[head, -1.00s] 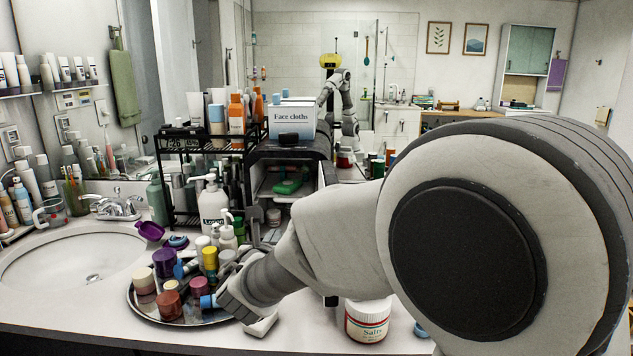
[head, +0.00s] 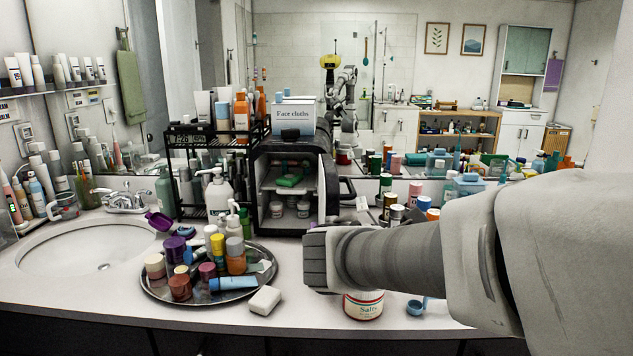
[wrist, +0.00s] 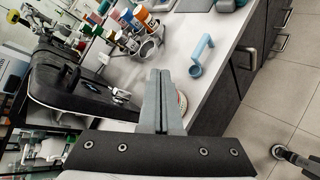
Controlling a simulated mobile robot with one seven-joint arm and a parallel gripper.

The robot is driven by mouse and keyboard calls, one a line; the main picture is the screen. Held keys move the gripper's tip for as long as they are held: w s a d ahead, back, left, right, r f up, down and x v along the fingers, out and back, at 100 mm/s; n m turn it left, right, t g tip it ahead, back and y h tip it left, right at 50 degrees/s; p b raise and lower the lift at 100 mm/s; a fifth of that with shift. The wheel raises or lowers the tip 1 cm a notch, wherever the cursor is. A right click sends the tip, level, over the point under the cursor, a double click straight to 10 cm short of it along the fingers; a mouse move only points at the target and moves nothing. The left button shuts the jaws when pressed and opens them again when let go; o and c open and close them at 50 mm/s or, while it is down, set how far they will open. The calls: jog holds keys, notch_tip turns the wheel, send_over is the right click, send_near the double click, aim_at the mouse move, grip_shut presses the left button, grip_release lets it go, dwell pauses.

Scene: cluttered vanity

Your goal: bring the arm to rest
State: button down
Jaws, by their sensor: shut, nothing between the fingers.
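My gripper (head: 316,258) is in front of the dark open-fronted cabinet, above the counter and just over the salts jar (head: 363,306). In the wrist view its two fingers (wrist: 161,76) are pressed together with nothing between them. My arm reaches in from the right side of the head view. The jar is partly hidden behind my arm in the head view, and only a sliver of it shows beside the fingers in the wrist view.
A round tray (head: 203,298) with several bottles and jars stands left of my gripper. A white block (head: 264,300) lies at its right edge. The cabinet (head: 290,196) stands behind. A blue scoop (head: 415,307) lies right of the jar. The sink (head: 88,250) is far left.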

jog(key=s+d+f+m+g, duration=0.1)
jog(key=s+d+m+g, duration=0.1)
jog(key=s+d+m, duration=0.35)
jog(key=s+a+f+m+g+y, duration=0.1)
jog(key=s+a+f+m+y, duration=0.15)
jog(key=s+m, duration=0.5)
jog(key=s+a+f+m+g+y, duration=0.1)
jog(key=s+m+g+y, duration=0.1)
jog(key=s+m+y, duration=0.4)
notch_tip(320, 180, up, 14)
jog(key=s+m+h+p, duration=0.1)
jog(key=s+p, duration=0.1)
jog(key=p, duration=1.1)
jog(key=shift+a+f+p, duration=0.15)
jog(key=shift+a+p, duration=0.2)
jog(key=shift+a, duration=0.05)
jog(key=shift+h, duration=0.25)
